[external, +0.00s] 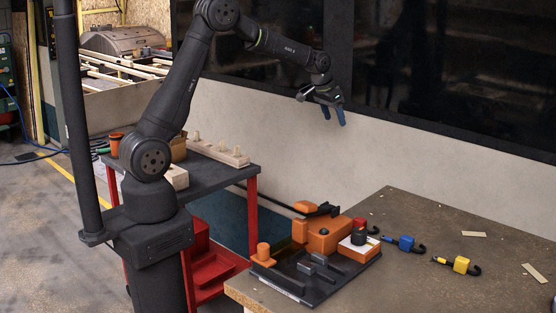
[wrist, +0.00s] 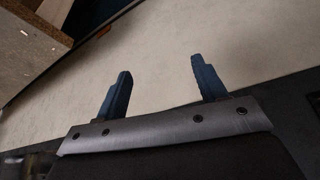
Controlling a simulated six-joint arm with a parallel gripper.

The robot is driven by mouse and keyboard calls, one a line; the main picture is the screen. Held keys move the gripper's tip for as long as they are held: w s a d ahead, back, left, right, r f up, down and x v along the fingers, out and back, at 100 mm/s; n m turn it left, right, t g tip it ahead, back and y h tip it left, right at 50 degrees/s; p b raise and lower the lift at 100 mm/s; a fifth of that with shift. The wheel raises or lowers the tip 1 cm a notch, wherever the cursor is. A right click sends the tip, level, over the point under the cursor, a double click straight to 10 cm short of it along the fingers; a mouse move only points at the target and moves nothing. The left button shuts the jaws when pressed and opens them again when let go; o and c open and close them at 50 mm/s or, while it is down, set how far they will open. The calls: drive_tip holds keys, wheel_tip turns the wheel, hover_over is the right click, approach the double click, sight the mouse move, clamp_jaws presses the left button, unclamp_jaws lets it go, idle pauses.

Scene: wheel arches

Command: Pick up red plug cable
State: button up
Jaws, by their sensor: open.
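The red plug cable (external: 361,224) lies on the brown table, just behind the orange and black fixture and partly hidden by its black knob. A blue plug cable (external: 406,243) and a yellow plug cable (external: 460,264) lie to its right, each with a short black tail. My gripper (external: 334,116) is raised high above and behind the table, in front of the pale wall, far from the cables. In the wrist view its two blue fingers (wrist: 160,85) are apart with nothing between them. No cable shows in the wrist view.
An orange and black fixture (external: 325,236) stands on a dark base plate at the table's left. Light wooden strips (external: 474,234) lie on the brown table (external: 400,290). A black, red-legged cart (external: 225,172) with wooden pieces stands beside my arm. The table's front middle is clear.

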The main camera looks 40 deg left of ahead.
drive_tip(key=c, duration=0.4)
drive_tip(key=shift+c, duration=0.2)
drive_tip(key=r+n+g+h, duration=0.1)
drive_tip(key=n+g+h, duration=0.25)
drive_tip(key=n, duration=1.75)
hover_over(357, 218)
drive_tip(key=a, duration=0.6)
drive_tip(key=shift+g, duration=0.35)
drive_tip(key=x, duration=1.2)
drive_tip(key=shift+w, duration=0.2)
drive_tip(key=shift+a+x, duration=0.15)
drive_tip(key=shift+x, duration=1.15)
drive_tip(key=shift+a+x, duration=0.15)
drive_tip(key=shift+x, duration=1.15)
